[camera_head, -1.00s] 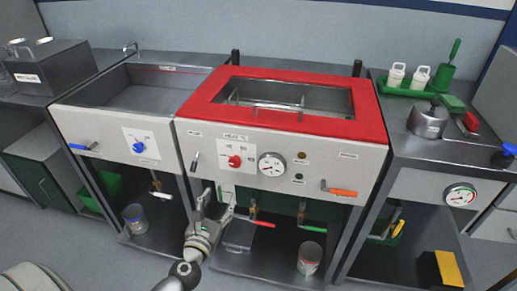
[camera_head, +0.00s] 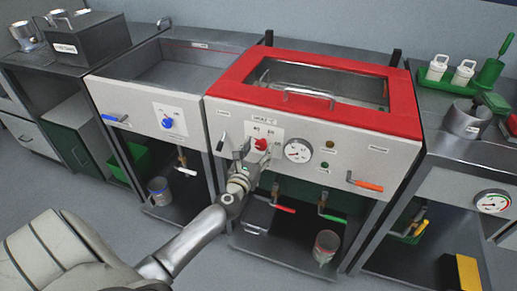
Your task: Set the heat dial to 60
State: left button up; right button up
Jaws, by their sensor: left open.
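The red heat dial (camera_head: 261,144) sits on a white plate on the pale front panel (camera_head: 345,155) of the red-rimmed tank. Its scale marks are too small to read, so I cannot tell its setting. My left gripper (camera_head: 249,154) is open just below and left of the dial, close to the panel. The gripper partly covers the lower part of the dial plate. I cannot tell whether a finger touches the dial. My right gripper is not in view.
A round gauge (camera_head: 298,150) is just right of the dial. A black lever (camera_head: 221,141) is close on the left. An orange-handled lever (camera_head: 365,182) is farther right. A blue dial (camera_head: 168,123) is on the left basin's front. Red (camera_head: 284,209) and green (camera_head: 331,217) valve handles hang below.

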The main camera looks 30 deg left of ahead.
pick_arm(q)
jog(key=shift+w+a, duration=0.1)
jog(key=shift+w, duration=0.2)
jog(key=c, duration=1)
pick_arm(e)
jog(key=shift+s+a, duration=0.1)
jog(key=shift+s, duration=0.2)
